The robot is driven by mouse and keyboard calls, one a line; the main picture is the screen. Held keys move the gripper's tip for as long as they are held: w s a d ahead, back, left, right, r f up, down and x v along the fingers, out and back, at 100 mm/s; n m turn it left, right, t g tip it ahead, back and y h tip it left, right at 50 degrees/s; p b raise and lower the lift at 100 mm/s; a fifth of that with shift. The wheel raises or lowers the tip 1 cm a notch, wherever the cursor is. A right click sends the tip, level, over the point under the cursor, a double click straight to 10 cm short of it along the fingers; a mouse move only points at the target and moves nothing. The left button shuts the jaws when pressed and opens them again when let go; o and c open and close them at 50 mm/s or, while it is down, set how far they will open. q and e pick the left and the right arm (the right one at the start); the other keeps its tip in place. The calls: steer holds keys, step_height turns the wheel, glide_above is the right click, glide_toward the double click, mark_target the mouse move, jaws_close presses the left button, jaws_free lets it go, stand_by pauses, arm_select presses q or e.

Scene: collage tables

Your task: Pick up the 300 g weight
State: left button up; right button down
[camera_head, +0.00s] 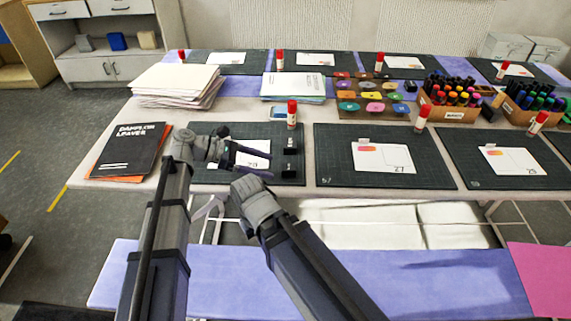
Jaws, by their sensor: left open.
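Two small black blocks stand on the dark cutting mat (222,180) at the left of the near row. The farther block (290,150) has a light patch on it, and the nearer block (289,173) sits closer to the table's front edge. They look like weights, but no gram marking is readable, so I cannot tell which is the 300 g one. My left gripper (269,164) is open and empty, its dark fingers pointing right over the white card, a little left of the blocks.
A red-capped glue stick (292,114) stands just behind the blocks. A black booklet (128,150) and a paper stack (176,85) lie left. A tray of colored discs (373,96) and marker boxes (452,105) stand behind and right. More mats with cards lie right.

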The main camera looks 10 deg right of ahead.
mark_target(286, 167)
arm_select(q)
steer(key=shift+w+d+r, duration=0.1)
steer(key=shift+w+r, duration=0.05)
steer(key=shift+w, duration=0.25)
steer(key=shift+s+d+f, duration=0.2)
steer(key=shift+d, duration=0.15)
steer(key=shift+b+x, duration=1.4)
steer(key=shift+x, duration=1.6)
steer(key=shift+w+d+f, duration=0.1)
steer(key=shift+d, duration=0.4)
steer(key=shift+c, duration=0.2)
jaws_close()
